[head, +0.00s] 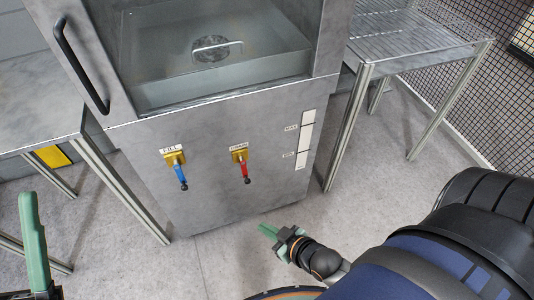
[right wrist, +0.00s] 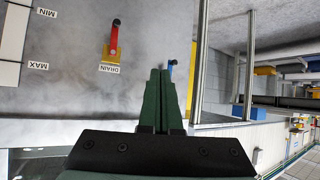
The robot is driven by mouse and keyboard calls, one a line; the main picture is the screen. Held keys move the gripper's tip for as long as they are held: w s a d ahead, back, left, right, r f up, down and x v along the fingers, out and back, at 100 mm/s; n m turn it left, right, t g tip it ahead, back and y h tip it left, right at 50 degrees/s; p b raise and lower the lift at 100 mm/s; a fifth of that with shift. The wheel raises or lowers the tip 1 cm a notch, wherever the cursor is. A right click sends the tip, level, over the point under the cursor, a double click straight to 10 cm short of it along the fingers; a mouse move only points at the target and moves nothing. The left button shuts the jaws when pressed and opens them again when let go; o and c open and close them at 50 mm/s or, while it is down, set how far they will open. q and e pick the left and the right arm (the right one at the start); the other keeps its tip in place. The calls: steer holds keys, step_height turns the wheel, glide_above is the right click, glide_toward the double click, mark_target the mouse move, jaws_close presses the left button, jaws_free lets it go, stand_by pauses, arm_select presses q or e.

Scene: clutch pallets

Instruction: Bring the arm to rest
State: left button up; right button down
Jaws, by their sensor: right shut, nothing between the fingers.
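My right gripper (head: 268,230) is low in front of the grey machine (head: 225,190), over the floor, its green fingers together and empty. It touches nothing that I can see. In the right wrist view the shut fingers (right wrist: 160,72) point at the machine's front. My left gripper (head: 36,245) shows only as a green finger at the left edge; the rest is cut off. On the machine's front are a blue-handled FILL valve (head: 180,172) and a red-handled DRAIN valve (head: 242,168), both handles pointing down in the head view.
The machine has a glass window, a black door handle (head: 80,64) and a MAX/MIN level strip (head: 305,140). A metal table (head: 45,118) stands left, a slatted table (head: 425,48) right, with a mesh fence (head: 500,85) behind. The floor (head: 385,200) between is clear.

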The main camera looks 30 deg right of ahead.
arm_select(q)
steer(key=shift+r+p, duration=0.35)
steer(key=shift+r, duration=0.35)
arm_select(e)
steer(key=shift+s+a+r+g, duration=0.3)
steer(key=shift+s+r, duration=0.05)
steer(key=shift+s, duration=0.3)
